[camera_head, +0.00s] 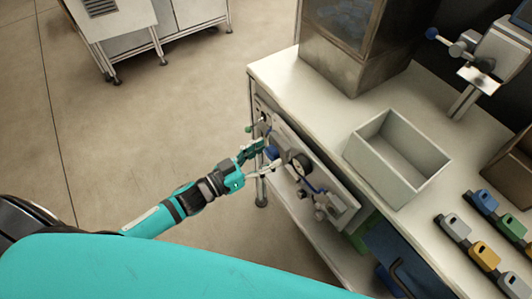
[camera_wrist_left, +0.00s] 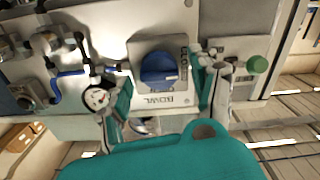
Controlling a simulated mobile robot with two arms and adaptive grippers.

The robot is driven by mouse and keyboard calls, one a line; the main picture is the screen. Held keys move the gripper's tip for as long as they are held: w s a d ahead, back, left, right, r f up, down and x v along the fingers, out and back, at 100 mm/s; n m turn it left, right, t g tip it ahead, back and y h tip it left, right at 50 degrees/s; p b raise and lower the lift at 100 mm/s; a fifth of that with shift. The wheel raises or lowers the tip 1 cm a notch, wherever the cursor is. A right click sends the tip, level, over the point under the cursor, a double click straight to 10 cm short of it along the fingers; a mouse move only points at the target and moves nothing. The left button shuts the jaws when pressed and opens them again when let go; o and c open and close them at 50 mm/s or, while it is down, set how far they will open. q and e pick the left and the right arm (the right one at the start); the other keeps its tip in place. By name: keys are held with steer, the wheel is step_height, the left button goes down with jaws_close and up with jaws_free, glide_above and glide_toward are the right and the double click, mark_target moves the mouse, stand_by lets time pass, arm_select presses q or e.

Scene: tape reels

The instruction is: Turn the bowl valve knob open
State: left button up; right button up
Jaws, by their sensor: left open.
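The bowl valve knob (camera_wrist_left: 159,70) is a round blue knob on a light grey plate (camera_wrist_left: 180,100) in the left wrist view, with lettering that reads upside down. In the head view the front panel (camera_head: 325,178) that carries it hangs on the side of the bench, and the knob (camera_head: 271,152) is small and partly hidden by my gripper. My left gripper (camera_head: 257,154) is open in front of the panel. In the wrist view its fingers (camera_wrist_left: 165,92) stand on either side of the knob, apart from it. My right gripper is out of view.
A dial gauge (camera_wrist_left: 97,98) and blue tubing (camera_wrist_left: 68,74) sit left of the knob in the wrist view; a green knob (camera_wrist_left: 257,64) is on the right. An empty grey bin (camera_head: 371,142) and coloured blocks (camera_head: 484,254) stand on the bench (camera_head: 300,82).

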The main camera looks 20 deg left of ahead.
arm_select(q)
steer(key=shift+w+d, duration=0.15)
steer(key=shift+w, duration=0.05)
steer(key=c, duration=1.2)
